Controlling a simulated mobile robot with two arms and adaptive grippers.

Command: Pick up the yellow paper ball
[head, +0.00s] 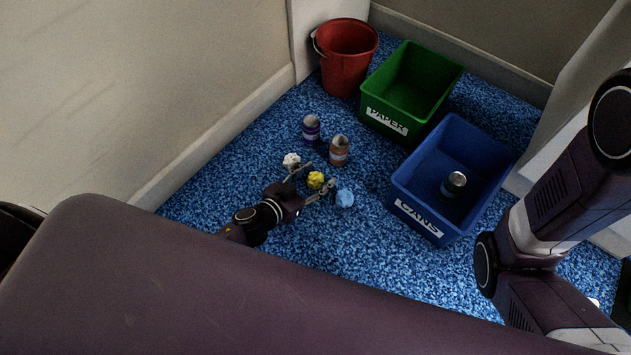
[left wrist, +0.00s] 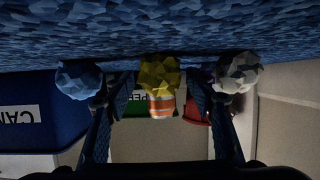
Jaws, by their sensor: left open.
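The yellow paper ball (head: 315,180) lies on the blue carpet, between a white and a light blue paper ball. My left gripper (head: 314,181) is open, with its two fingers spread on either side of the yellow ball. In the left wrist view the yellow ball (left wrist: 159,73) sits centred between the fingertips of the gripper (left wrist: 155,88), with a gap on each side. I cannot tell whether the fingers touch the neighbouring balls. My right gripper is not in view; only part of my right arm shows at the right.
The white ball (head: 291,160) and light blue ball (head: 345,198) lie close beside the fingers. An orange can (head: 339,150) and a purple can (head: 311,128) stand beyond. A green PAPER bin (head: 386,122), a blue CANS bin (head: 420,218) holding a can (head: 454,184), and a red bucket (head: 345,68) stand behind.

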